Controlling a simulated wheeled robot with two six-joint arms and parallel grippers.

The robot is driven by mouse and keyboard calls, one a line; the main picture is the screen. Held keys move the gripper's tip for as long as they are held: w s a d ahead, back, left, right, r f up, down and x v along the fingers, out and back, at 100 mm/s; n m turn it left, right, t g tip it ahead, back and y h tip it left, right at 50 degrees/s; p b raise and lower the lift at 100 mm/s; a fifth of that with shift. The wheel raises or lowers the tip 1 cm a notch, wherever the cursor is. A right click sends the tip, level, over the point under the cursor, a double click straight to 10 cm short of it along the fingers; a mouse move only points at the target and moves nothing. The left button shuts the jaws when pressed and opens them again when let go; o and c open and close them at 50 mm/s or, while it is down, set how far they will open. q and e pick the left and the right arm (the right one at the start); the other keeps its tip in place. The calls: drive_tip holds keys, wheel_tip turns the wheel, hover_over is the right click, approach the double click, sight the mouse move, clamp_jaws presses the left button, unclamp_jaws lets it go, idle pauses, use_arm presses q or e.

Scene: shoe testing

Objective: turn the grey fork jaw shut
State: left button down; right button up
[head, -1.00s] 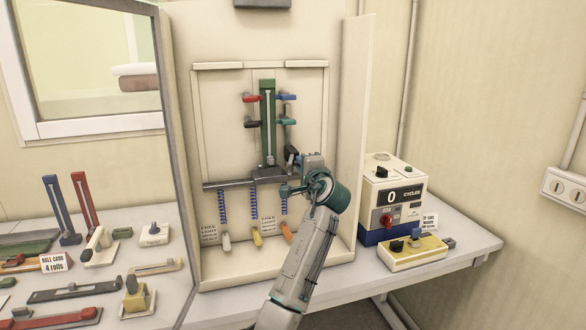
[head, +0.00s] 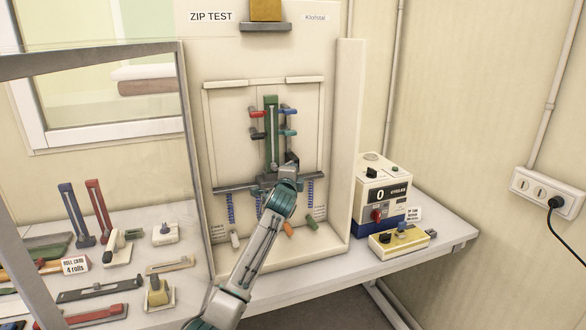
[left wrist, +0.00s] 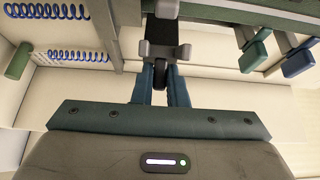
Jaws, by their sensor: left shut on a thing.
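The grey fork jaw (left wrist: 165,48) shows in the left wrist view as a small grey piece with prongs, with a short dark stem below it. My left gripper (left wrist: 160,86) has its blue fingers shut on that dark stem. In the head view my left wrist covers the fingers and most of the jaw, in front of the grey crossbar (head: 228,188). A dark part (head: 291,161) shows just above my wrist, at the foot of the upright green strip (head: 271,130). I cannot tell how far the jaw is turned. My right gripper is not in view.
Coloured levers flank the green strip; the teal (left wrist: 254,55) and blue (left wrist: 299,60) ones show close by in the left wrist view. Springs (head: 229,208) hang below the crossbar. The cabinet's right side wall (head: 348,140) stands close. A cycle counter (head: 382,196) stands right.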

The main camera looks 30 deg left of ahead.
use_arm(q)
drive_tip(key=shift+f, duration=0.1)
drive_tip(key=c, duration=1.4)
unclamp_jaws()
drive_tip(key=shift+c, duration=0.2)
